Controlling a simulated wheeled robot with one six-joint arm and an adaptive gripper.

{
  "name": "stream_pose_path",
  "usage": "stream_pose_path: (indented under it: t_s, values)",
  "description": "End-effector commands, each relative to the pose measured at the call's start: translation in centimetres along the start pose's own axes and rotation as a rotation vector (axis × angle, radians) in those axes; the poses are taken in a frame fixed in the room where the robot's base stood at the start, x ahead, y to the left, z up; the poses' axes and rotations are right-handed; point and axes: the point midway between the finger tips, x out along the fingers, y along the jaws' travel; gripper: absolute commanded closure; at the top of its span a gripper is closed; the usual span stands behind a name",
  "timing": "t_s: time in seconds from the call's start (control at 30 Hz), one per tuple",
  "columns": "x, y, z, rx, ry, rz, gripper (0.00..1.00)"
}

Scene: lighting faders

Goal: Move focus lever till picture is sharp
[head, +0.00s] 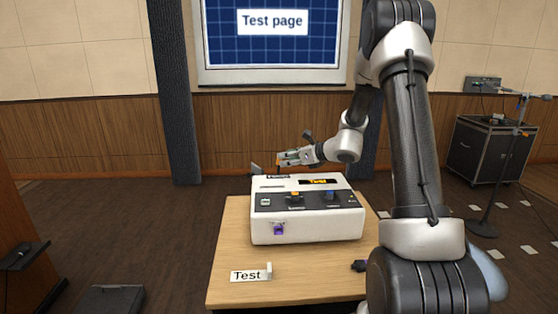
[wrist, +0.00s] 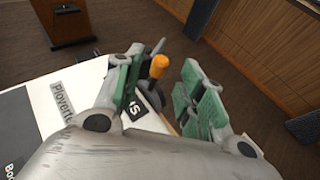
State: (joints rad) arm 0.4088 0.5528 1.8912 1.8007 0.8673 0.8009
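The screen (head: 272,48) at the back shows "Test page" in dark letters on a white label over a blue grid; the letters look crisp. The white console (head: 308,226) stands on the table. The focus lever, with an orange knob (wrist: 158,66) on a dark stem, rises at the console's back edge. My gripper (head: 288,158) is at the console's back left, above its top. In the wrist view my gripper (wrist: 160,88) is open, its green-padded fingers on either side of the lever, with gaps visible. The lever's foot is partly hidden by the left finger.
The console front has an orange slider (head: 295,196), a blue slider (head: 330,194) and a purple knob (head: 278,229). A black case (head: 490,150) and a stand are at the right.

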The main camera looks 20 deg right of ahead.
Motion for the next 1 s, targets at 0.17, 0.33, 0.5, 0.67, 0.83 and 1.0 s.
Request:
stream_pose_path:
  t_s: [0.17,0.33,0.5,0.67,0.83,1.0]
  values:
    - [3.1,0.1,0.0,0.0,0.0,0.003,0.61]
    - [4.9,0.0,0.0,-0.001,-0.001,0.003,0.61]
    - [5.3,0.0,0.1,-0.002,-0.002,0.003,0.61]
    - [5.3,0.0,0.1,-0.001,-0.002,0.003,0.62]
    - [5.3,0.0,0.1,-0.001,-0.002,0.003,0.93]
    - [5.3,0.0,0.1,-0.001,-0.002,0.003,1.0]
